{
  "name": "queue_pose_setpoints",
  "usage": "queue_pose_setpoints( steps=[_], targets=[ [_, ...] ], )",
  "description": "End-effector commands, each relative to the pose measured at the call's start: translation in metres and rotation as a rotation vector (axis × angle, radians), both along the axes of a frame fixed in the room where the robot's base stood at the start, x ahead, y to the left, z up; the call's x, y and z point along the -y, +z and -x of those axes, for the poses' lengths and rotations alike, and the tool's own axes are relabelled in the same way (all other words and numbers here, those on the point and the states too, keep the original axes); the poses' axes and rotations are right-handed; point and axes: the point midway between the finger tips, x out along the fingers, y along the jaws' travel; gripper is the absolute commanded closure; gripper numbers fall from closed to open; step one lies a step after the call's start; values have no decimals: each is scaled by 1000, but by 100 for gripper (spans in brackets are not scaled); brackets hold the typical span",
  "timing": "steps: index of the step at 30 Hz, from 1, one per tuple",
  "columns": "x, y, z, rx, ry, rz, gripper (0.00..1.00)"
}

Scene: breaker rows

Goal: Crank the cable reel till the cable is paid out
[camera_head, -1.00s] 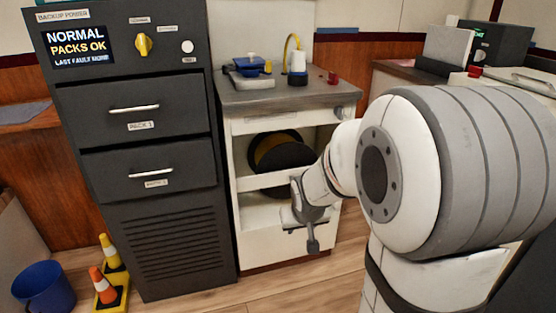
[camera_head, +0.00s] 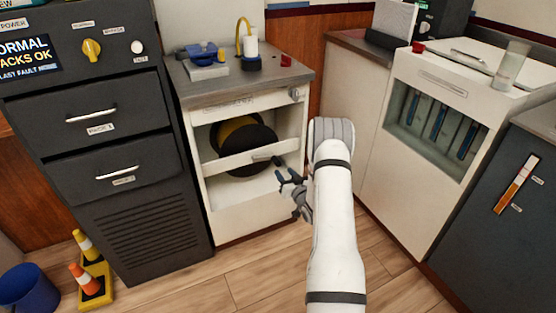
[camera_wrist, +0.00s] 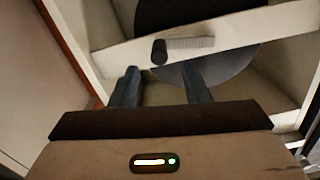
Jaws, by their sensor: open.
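The cable reel (camera_head: 236,134), black with a yellow part, sits in the open upper bay of the white cabinet (camera_head: 240,222). Its dark disc also shows in the wrist view (camera_wrist: 215,68), behind a white crossbar (camera_wrist: 110,57). A short dark handle (camera_wrist: 160,52) with a ridged grey part beside it sticks out at the crossbar; in the head view the handle (camera_head: 264,157) is small. My gripper (camera_head: 281,172) is open just in front of and below the handle. In the wrist view its fingertips (camera_wrist: 159,70) point at the handle, with nothing held between them.
A blue device (camera_head: 203,54) and a bottle with a yellow tube (camera_head: 250,45) stand on the cabinet's top. A dark drawer cabinet (camera_head: 100,140) is to the left. A white unit with blue tubes (camera_head: 430,125) is to the right. Cones (camera_head: 88,280) and a blue bucket (camera_head: 25,288) stand on the floor.

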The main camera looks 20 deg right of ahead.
Motion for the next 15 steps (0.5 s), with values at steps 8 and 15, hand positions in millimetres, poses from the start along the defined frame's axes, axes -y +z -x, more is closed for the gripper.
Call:
queue_pose_setpoints(
  steps=[8,15],
  targets=[
    [1,-4,-22,26,4,-8,57],
    [-1,-4,-59,25,3,-8,57]
  ],
)
